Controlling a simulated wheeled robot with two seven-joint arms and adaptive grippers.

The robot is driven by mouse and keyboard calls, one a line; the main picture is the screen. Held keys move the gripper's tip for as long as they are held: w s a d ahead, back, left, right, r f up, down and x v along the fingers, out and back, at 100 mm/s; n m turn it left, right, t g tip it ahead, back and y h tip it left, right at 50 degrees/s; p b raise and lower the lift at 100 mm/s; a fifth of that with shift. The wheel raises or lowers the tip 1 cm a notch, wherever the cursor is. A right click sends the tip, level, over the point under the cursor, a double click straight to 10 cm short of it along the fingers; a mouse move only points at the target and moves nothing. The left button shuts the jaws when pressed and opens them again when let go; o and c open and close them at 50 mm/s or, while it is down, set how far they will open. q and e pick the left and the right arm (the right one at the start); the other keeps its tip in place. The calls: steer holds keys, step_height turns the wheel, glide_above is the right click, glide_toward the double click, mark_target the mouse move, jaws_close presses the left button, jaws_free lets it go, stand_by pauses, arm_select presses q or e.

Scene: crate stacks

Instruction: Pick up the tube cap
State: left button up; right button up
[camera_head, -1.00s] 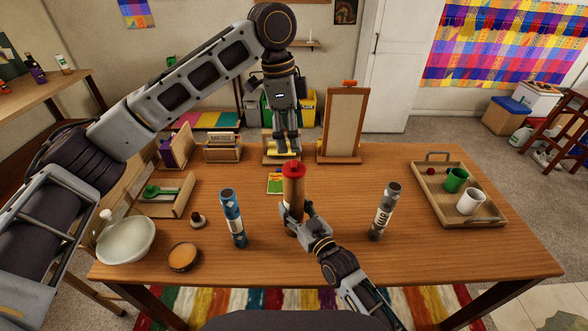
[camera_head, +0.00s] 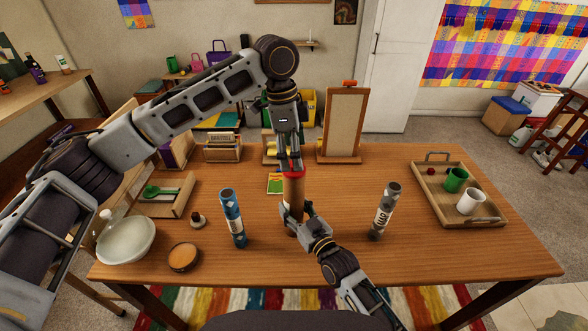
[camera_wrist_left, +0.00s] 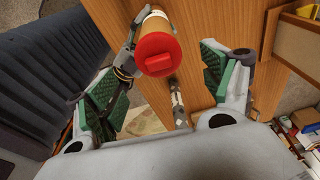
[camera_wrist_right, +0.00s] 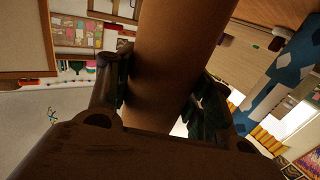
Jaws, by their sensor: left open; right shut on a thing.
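A brown cardboard tube (camera_head: 293,192) stands upright on the table, with a red cap (camera_head: 293,173) on its top. My right gripper (camera_head: 291,215) is shut on the tube's lower part; the tube (camera_wrist_right: 165,60) fills the middle of the right wrist view between the fingers. My left gripper (camera_head: 289,164) points down from above, open, with its fingertips close over the cap. In the left wrist view the red cap (camera_wrist_left: 156,54) shows ahead of the open fingers, nearer the left one. I cannot tell from the head view whether the fingertips touch the cap.
A blue tube (camera_head: 232,218) stands left of the held tube and a grey tube (camera_head: 384,212) right. A wooden tray (camera_head: 487,213) with cups is at the right. A bowl (camera_head: 126,240) and a round lid (camera_head: 184,257) are at the front left. An easel (camera_head: 342,125) stands behind.

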arm_select(q)
steer(key=shift+d+f, duration=0.1)
steer(key=shift+f, duration=1.9)
steer(key=shift+c, duration=0.5)
steer(key=c, duration=0.7)
